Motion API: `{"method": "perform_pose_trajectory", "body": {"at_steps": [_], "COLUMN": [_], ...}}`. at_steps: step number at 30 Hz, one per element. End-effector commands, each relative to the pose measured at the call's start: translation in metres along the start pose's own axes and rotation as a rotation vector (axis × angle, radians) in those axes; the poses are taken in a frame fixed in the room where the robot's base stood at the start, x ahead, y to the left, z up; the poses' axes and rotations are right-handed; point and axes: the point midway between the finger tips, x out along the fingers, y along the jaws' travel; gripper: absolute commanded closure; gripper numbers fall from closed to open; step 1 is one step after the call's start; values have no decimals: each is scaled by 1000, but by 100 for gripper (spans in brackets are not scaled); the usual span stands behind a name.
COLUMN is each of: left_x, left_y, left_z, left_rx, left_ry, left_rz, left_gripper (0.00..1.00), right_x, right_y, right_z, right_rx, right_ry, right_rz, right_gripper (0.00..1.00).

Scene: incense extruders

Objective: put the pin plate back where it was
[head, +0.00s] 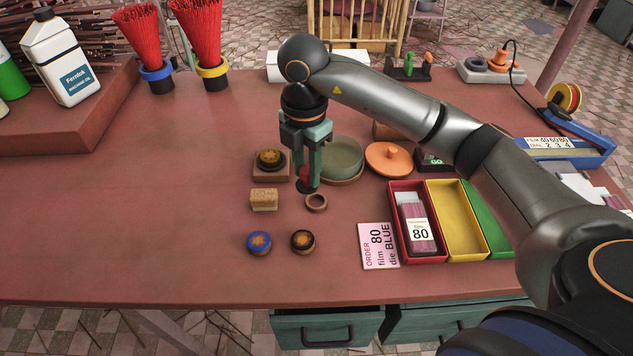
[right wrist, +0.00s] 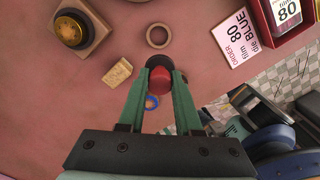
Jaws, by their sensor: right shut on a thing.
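My right gripper (head: 308,181) is shut on a small round red and dark thing, which I take to be the pin plate (right wrist: 159,80). It sits between the fingertips in the right wrist view; pins cannot be made out. In the head view its dark underside shows below the fingers, seemingly above the table just behind a small brown ring (head: 316,203). The ring also shows in the right wrist view (right wrist: 158,35). My left gripper is not in view.
Nearby are a wooden block with a black and brass disc (head: 270,160), a cork block (head: 264,198), a blue-rimmed piece (head: 258,242), a black-rimmed piece (head: 302,241) and a green bowl (head: 343,158). Coloured trays (head: 457,250) stand right.

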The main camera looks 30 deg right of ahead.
Motion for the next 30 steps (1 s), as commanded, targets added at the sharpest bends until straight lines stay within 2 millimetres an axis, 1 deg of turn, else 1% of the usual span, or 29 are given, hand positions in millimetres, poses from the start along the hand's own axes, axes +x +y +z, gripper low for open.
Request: {"method": "perform_pose_trajectory", "body": {"at_steps": [1, 3, 8, 11, 15, 18, 26, 30], "left_x": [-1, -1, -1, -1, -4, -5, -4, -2], "left_y": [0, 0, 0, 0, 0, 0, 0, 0], "left_z": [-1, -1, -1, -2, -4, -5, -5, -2], "left_rx": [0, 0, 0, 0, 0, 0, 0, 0], "left_ry": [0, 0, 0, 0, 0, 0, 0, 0], "left_rz": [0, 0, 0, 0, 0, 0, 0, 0], "left_gripper": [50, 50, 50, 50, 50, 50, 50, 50], "right_x": [8, 17, 27, 36, 56, 65, 67, 71], "right_y": [1, 2, 4, 5, 5, 5, 6, 6], "right_z": [8, 15, 23, 30, 30, 30, 30, 30], "right_rx": [5, 4, 1, 4, 1, 1, 0, 0], "right_ry": [1, -1, 1, 0, 1, 1, 0, 0], "right_rz": [-2, -2, 1, -1, -1, 1, 3, 3], "right_gripper": [100, 100, 100, 100, 100, 100, 100, 100]}}
